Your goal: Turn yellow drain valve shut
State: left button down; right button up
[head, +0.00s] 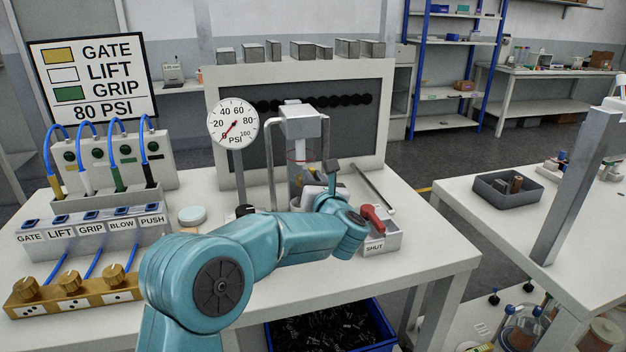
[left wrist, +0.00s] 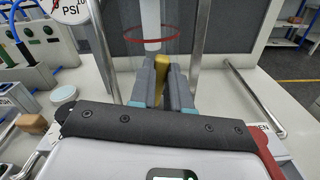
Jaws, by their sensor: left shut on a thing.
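The yellow drain valve (left wrist: 161,68) shows in the left wrist view as a small yellow handle just below the clear bowl (left wrist: 153,35) with its red ring. My left gripper (left wrist: 163,75) has its two grey fingers closed on either side of it. In the head view my left arm (head: 285,236) reaches across the bench to the foot of the bowl unit (head: 302,125). My right gripper is in neither view.
A red lever (head: 373,217) on a box marked SHUT stands right of my wrist. A pressure gauge (head: 233,121) on a post stands left of the bowl unit, its needle low. A metal rod (head: 374,187) slopes at the right. A blue bin (head: 330,330) is below the bench.

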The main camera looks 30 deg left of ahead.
pick_arm(q)
jog(key=shift+w+m, duration=0.1)
jog(key=shift+m, duration=0.2)
jog(key=shift+w+d+f+m+b, duration=0.15)
jog(key=shift+w+d+f+m, duration=0.4)
jog(key=shift+m, duration=1.9)
jog(key=shift+w+d+f+m+b, duration=0.2)
jog(key=shift+f+m, duration=0.7)
jog(key=shift+m, duration=1.6)
jog(key=shift+w+d+f+m+b, duration=0.1)
jog(key=shift+w+d+f+m, duration=0.4)
jog(key=shift+m, duration=1.95)
jog(key=shift+a+f, duration=0.15)
jog(key=shift+f, duration=0.1)
jog(key=c, duration=1.1)
grip_release()
